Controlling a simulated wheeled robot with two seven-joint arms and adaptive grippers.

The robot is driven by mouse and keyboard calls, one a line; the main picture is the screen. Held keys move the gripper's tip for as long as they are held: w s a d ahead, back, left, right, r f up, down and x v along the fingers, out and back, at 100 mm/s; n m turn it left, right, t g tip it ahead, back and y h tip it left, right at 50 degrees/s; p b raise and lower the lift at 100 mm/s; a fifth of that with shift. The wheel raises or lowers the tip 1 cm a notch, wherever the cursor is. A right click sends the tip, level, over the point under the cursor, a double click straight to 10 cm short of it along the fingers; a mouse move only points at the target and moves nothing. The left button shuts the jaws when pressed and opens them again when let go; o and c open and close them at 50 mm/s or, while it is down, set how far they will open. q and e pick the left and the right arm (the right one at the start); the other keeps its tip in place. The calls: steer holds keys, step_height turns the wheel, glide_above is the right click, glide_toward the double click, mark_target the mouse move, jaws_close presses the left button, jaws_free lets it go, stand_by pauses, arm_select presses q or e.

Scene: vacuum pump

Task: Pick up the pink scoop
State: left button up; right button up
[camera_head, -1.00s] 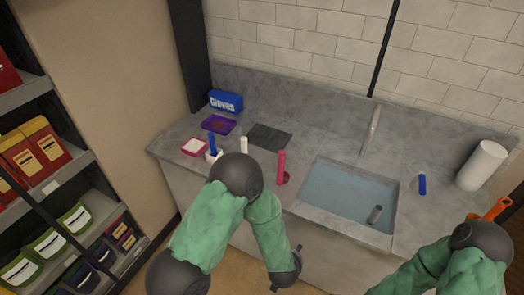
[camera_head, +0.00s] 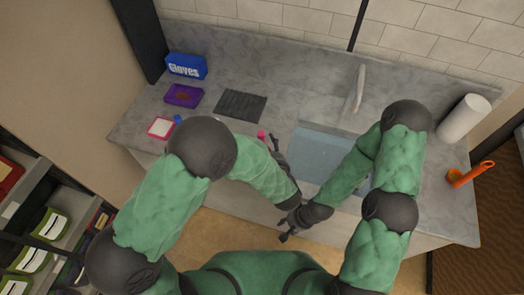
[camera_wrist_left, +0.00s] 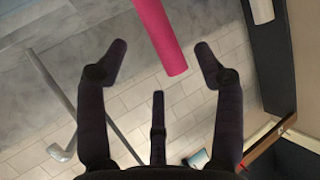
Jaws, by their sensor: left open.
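The pink scoop's handle shows in the left wrist view (camera_wrist_left: 160,35) as a smooth pink cylinder. In the head view only a small pink end (camera_head: 262,135) shows above my left forearm; the rest of the scoop is hidden. My left gripper (camera_head: 277,144) is at the counter's front, just right of that pink end. In the left wrist view it is open (camera_wrist_left: 160,50), with the pink handle passing between its spread fingers, nearer the right fingertip and with gaps on both sides. My right gripper (camera_head: 283,230) is lower, in front of the counter, too small to read.
A sink (camera_head: 318,155) with a tap (camera_head: 358,88) lies right of the scoop. A dark ribbed mat (camera_head: 240,104), purple tray (camera_head: 183,96), pink-rimmed tray (camera_head: 160,128) and gloves box (camera_head: 186,66) are left. A paper roll (camera_head: 463,119) and orange object (camera_head: 470,174) stand at right.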

mark_target(263, 140)
arm_select(q)
steer(key=shift+b+x, duration=0.6)
steer(key=shift+x, duration=2.4)
steer(key=shift+s+f, duration=0.15)
jaws_close()
